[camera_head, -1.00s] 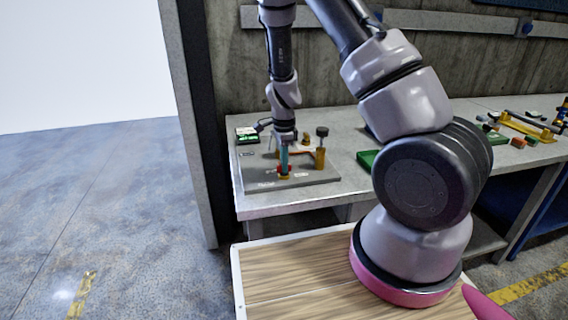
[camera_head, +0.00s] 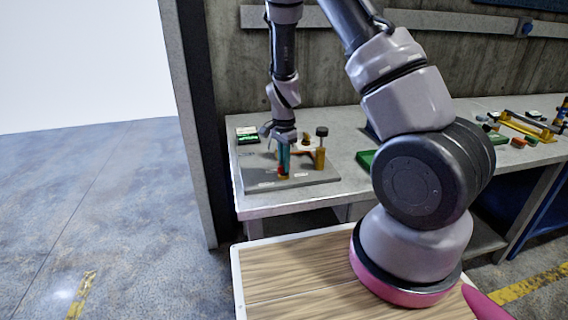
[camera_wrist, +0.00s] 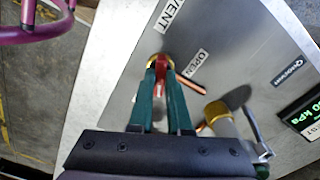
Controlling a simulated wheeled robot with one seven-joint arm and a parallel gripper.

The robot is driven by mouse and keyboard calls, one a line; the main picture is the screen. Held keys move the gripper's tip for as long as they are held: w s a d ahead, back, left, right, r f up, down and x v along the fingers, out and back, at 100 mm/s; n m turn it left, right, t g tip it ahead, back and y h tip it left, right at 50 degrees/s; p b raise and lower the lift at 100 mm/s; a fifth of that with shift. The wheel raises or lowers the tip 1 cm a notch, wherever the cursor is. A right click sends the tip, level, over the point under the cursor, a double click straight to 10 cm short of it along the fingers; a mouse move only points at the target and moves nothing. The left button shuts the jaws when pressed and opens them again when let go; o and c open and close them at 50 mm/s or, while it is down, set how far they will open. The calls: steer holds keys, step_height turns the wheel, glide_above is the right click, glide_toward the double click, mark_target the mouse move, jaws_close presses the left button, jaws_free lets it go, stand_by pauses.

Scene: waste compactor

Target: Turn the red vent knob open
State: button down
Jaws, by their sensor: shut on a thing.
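The red vent knob (camera_wrist: 160,66) sits on a brass base on the grey panel, beside the VENT label (camera_wrist: 168,16) and the OPEN label (camera_wrist: 196,62) in the wrist view. My gripper (camera_wrist: 160,72) has its two green fingers shut on the knob from above. In the head view my gripper (camera_head: 283,168) points down at the front left of the panel (camera_head: 310,181), with a bit of red at its fingertips. The fingers hide much of the knob, so its exact angle is hard to read.
A brass post with a dark top (camera_head: 320,150) stands close right of my gripper. A copper pipe (camera_wrist: 192,84) runs beside the fingers. A display with green digits (camera_wrist: 302,112) lies at the right of the wrist view. A green tray (camera_head: 366,158) sits farther right on the bench (camera_head: 300,202).

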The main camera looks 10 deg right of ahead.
steer(key=n, duration=0.6)
steer(key=shift+n, duration=0.3)
steer(key=n, duration=0.6)
stand_by(0.4)
steer(key=c, duration=0.9)
jaws_free()
steer(key=shift+o, duration=0.2)
step_height(320, 180, up, 11)
steer(key=shift+f, duration=0.1)
